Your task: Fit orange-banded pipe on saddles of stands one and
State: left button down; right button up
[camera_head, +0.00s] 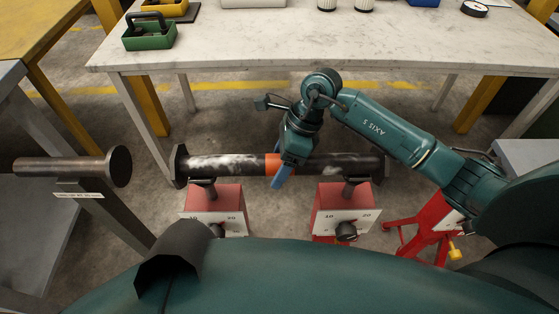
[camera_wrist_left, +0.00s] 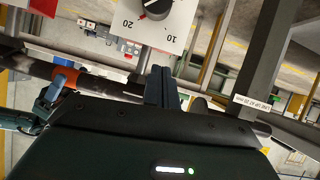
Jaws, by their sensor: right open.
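The dark flanged pipe (camera_head: 225,164) with an orange band (camera_head: 272,164) lies level across the two red stands in the head view. Its ends reach past the left stand (camera_head: 213,198) and the right stand (camera_head: 345,198). Whether it touches both saddles is hard to tell. My right gripper (camera_head: 280,176) is open with its blue fingers at the pipe, just beside the orange band. In the left wrist view, the orange band (camera_wrist_left: 65,78) shows near my right gripper. My left gripper (camera_wrist_left: 162,70) has its fingers together, in front of the pipe; the head view hides its fingers.
Dials with scales (camera_wrist_left: 157,8) are on the stand fronts. A red frame (camera_head: 430,222) is at right.

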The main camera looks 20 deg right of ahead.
jog(key=shift+f, duration=0.2)
jog(key=shift+d+r, duration=0.15)
jog(key=shift+r, duration=0.15)
pick_arm(q)
jog(key=shift+d+r+n, duration=0.1)
jog(key=shift+r+n, duration=0.3)
jog(key=shift+r, duration=0.25)
pick_arm(e)
jog(key=s+v, duration=0.1)
jog(key=v, duration=1.1)
jog(key=shift+w+r, duration=0.45)
jog(key=shift+w, duration=0.1)
pick_arm(q)
jog(key=shift+w+d, duration=0.1)
